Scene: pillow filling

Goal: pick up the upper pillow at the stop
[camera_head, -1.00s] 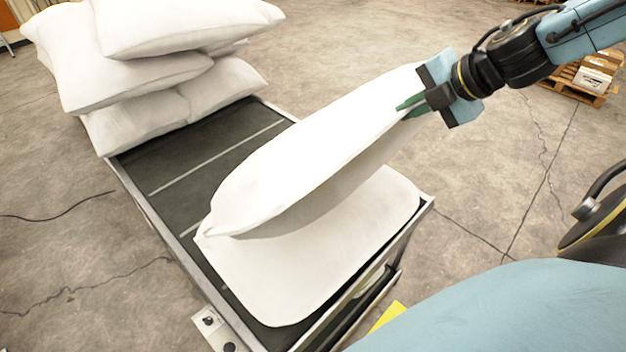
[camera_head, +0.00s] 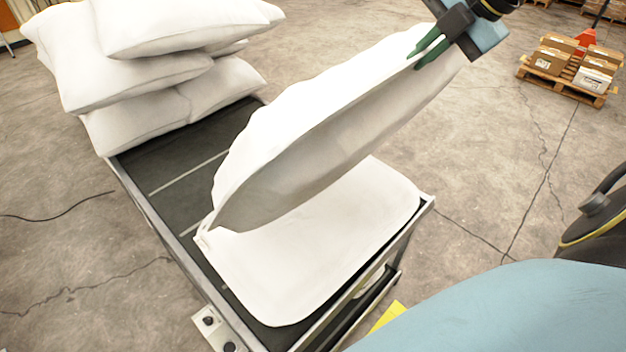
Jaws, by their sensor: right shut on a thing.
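The upper pillow (camera_head: 320,125) is white and tilted steeply, its right end raised high and its lower left corner down near the left edge of the lower pillow. My right gripper (camera_head: 428,50) is shut on its raised right end, with green fingers on the edge. The lower white pillow (camera_head: 330,255) lies flat at the near end of the dark conveyor (camera_head: 165,180). I cannot tell whether the upper pillow's low corner still touches it. My left gripper is not in view.
Several white pillows (camera_head: 150,70) are stacked at the conveyor's far end. A pallet with cardboard boxes (camera_head: 575,70) stands on the floor at the upper right. A small control box (camera_head: 215,328) sits at the conveyor's near left side. The concrete floor to the right is open.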

